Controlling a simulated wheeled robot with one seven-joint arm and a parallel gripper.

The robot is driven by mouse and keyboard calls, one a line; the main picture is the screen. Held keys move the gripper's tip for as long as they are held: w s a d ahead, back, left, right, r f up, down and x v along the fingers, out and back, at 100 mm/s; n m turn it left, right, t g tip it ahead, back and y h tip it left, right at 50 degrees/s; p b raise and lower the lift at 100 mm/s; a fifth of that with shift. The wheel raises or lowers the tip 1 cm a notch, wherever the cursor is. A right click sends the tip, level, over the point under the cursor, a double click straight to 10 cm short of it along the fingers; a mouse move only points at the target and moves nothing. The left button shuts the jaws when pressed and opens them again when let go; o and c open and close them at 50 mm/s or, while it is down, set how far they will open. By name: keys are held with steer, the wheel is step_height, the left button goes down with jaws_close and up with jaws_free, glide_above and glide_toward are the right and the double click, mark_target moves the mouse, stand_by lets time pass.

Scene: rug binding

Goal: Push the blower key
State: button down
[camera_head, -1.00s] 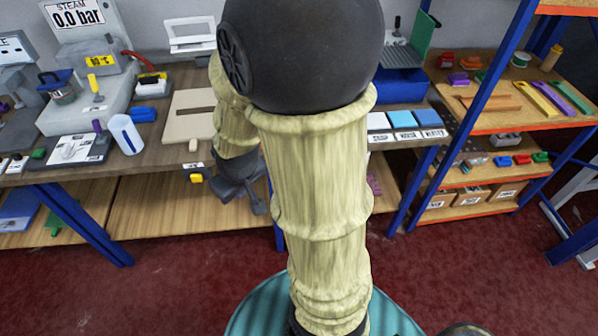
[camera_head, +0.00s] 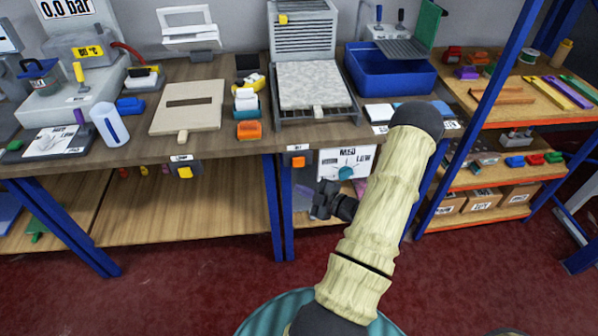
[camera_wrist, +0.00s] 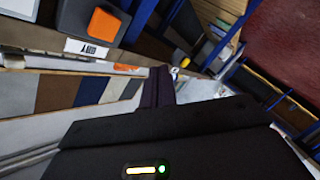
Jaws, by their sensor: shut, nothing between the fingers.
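An orange key (camera_head: 298,161) sits on a small dark housing at the front edge of the workbench, left of a white dial panel. Its label is too small to read in the head view. An orange key on a grey housing also shows in the wrist view (camera_wrist: 104,25), with a label I cannot read surely. A yellow key (camera_head: 184,172) with a tag that seems to read LAMP sits farther left on the same edge. My gripper (camera_head: 322,197) is shut and empty, below the bench edge and lower right of the orange key, apart from it. Its dark fingers show in the wrist view (camera_wrist: 158,85).
The dial panel (camera_head: 346,163) with a teal knob hangs just above and right of my gripper. Blue bench legs (camera_head: 278,210) stand to its left. A grey machine (camera_head: 308,85) and a blue bin (camera_head: 390,75) stand on the bench. A blue-framed shelf is at right.

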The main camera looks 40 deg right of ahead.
mark_target(299, 162)
steer(key=shift+s+d+f+t, duration=0.15)
steer(key=shift+s+t, duration=0.1)
steer(key=shift+s, duration=0.15)
steer(key=shift+s+d+f+t, duration=0.15)
steer(key=shift+s+t, duration=0.1)
steer(key=shift+s, duration=0.15)
steer(key=w+d+b, duration=0.1)
steer(key=w+d, duration=0.3)
steer(key=w, duration=0.3)
steer(key=shift+w+d, duration=0.25)
steer(key=shift+w, duration=0.05)
steer(key=shift+w+b, duration=0.1)
steer(key=shift+b, duration=0.25)
stand_by(1.3)
steer(key=shift+w+d, duration=0.25)
